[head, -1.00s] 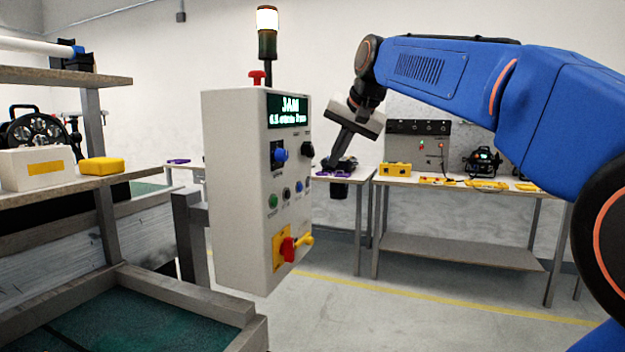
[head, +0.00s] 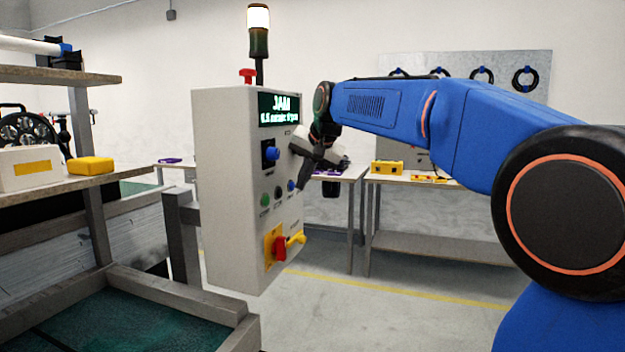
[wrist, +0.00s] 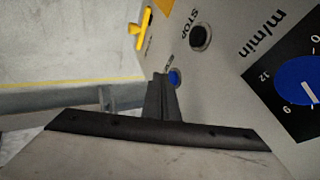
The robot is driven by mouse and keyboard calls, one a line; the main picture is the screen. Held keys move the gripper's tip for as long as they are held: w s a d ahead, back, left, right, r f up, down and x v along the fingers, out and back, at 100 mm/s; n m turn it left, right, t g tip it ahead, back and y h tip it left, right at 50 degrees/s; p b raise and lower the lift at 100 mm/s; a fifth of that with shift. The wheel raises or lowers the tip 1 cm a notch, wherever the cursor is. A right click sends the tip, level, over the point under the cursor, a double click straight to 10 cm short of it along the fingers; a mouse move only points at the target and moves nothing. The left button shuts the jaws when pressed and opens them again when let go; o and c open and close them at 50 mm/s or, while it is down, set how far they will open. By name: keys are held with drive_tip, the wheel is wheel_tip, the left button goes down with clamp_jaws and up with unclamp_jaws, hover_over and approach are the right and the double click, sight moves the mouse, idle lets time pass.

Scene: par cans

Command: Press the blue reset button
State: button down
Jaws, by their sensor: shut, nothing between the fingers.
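The blue reset button (head: 291,186) is a small round button at the right of the lower button row on the grey control box (head: 228,200). In the wrist view the blue button (wrist: 174,78) shows just beyond my fingertips, partly hidden by them. My gripper (head: 302,186) is shut and empty, with its fingers angled down toward the box face beside the blue button. In the wrist view the shut fingers (wrist: 161,84) point at the panel by the button. I cannot tell whether they touch it.
A black STOP button (wrist: 201,37) and a large blue speed knob (wrist: 297,80) are close by. A green button (head: 264,200) and a red switch handle (head: 279,248) on yellow are on the same face. The box screen (head: 279,109) reads JAM. Workbenches stand behind.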

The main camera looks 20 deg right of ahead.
drive_tip(key=shift+w+a, duration=0.15)
drive_tip(key=shift+a, duration=0.1)
drive_tip(key=shift+a, duration=0.1)
